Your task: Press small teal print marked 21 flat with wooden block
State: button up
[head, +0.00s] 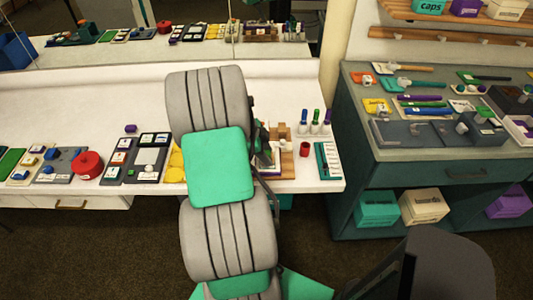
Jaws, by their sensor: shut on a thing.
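My gripper (266,153) shows only in part, dark, just right of my arm over the right part of the white table. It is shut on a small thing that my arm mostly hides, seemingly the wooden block. Tan wooden pieces (287,161) show right beside it, with a small white piece among them. The small teal print marked 21 cannot be made out. A teal-edged white board (328,160) lies at the table's right end, too small to read.
A red round tub (87,165) and dark trays (148,158) stand left of my arm. Several upright handled tools (315,122) and a red cup (304,149) stand to the right. A grey-green bench (430,135) full of tools is at the right. A mirror runs behind the table.

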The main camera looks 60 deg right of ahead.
jog(key=shift+s+a+r+p, duration=0.15)
jog(key=shift+r+p, duration=0.45)
jog(key=shift+r, duration=0.85)
jog(key=shift+a+r+p, duration=0.15)
jog(key=shift+r+p, duration=0.45)
jog(key=shift+r, duration=0.85)
